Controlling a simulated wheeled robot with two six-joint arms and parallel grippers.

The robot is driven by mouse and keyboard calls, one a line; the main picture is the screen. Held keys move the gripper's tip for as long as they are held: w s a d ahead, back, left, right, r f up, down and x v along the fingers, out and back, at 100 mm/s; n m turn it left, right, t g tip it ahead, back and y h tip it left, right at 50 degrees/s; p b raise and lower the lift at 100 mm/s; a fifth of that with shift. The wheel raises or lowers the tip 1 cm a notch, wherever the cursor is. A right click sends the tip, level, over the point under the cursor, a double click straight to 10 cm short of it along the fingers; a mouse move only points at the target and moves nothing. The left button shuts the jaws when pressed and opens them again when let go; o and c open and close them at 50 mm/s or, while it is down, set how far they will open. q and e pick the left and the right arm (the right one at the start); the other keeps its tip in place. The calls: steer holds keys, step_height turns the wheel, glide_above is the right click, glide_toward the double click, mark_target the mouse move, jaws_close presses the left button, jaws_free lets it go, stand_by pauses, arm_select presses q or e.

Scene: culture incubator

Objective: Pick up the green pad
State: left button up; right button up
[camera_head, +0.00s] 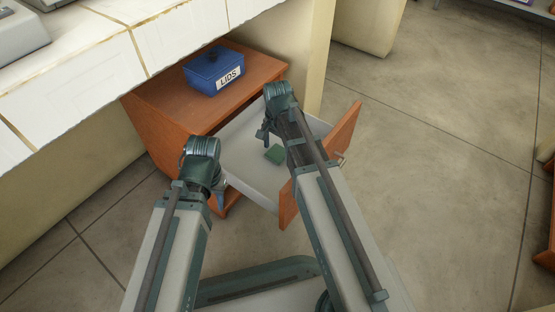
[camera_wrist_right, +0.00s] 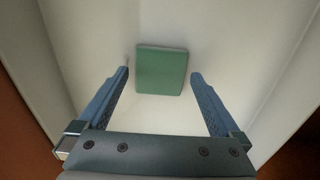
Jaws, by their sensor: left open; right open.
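The green pad (camera_head: 275,154) lies flat on the floor of the open drawer (camera_head: 247,165). In the right wrist view the pad (camera_wrist_right: 161,70) is a rounded square, ahead of and between the finger tips. My right gripper (camera_wrist_right: 160,75) is open and empty, with one blue finger to each side of the pad's near part; contact does not show. In the head view my right gripper (camera_head: 264,133) hangs over the drawer, just left of the pad. My left gripper (camera_head: 219,190) is at the drawer's left side; its jaws are small and partly hidden there.
The drawer belongs to a brown wooden cabinet (camera_head: 160,107). A blue box labelled LIDS (camera_head: 213,70) stands on its top. The drawer's wooden front (camera_head: 342,130) and white side walls bound the space around the pad. A white counter (camera_head: 90,55) is at upper left. Open floor lies to the right.

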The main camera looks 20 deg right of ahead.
mark_target(277, 153)
steer(key=shift+f, duration=0.5)
arm_select(q)
steer(key=shift+f, duration=0.35)
arm_select(e)
steer(key=shift+r, duration=0.15)
steer(key=shift+c, duration=0.3)
steer(key=c, duration=1.1)
arm_select(q)
steer(key=shift+r, duration=0.1)
step_height(277, 153, up, 10)
steer(key=p, duration=1)
arm_select(e)
step_height(277, 153, up, 10)
steer(key=shift+r, duration=0.1)
